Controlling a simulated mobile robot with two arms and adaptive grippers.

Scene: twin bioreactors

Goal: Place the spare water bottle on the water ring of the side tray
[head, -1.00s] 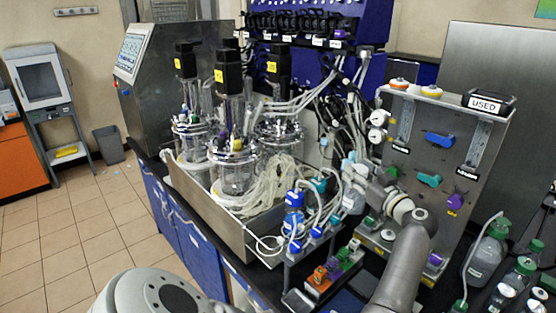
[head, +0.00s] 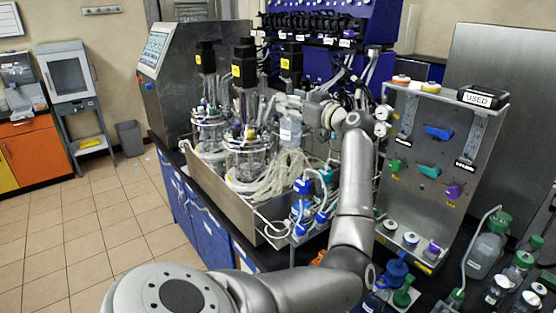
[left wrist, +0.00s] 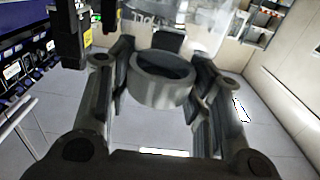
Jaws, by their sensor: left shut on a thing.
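My left gripper (head: 287,103) is up beside the glass vessels in the head view. It is shut on the neck of a clear, labelled bottle (head: 290,130), the spare water bottle as far as I can tell. The bottle hangs upright in front of the tubing. In the left wrist view the fingers (left wrist: 162,88) close around its grey cap (left wrist: 160,78), with clear bottle wall behind. The side tray (head: 303,237) is below and nearer, holding blue-capped bottles (head: 302,187). I cannot make out the water ring; bottles and my arm cover part of that tray. My right gripper is not in view.
Glass bioreactors (head: 247,155) stand in a steel tray (head: 234,203) left of the held bottle, with pale tubing (head: 270,172) looped below it. A steel panel (head: 430,205) with coloured clamps stands to the right. Green-capped bottles (head: 487,248) crowd the front right.

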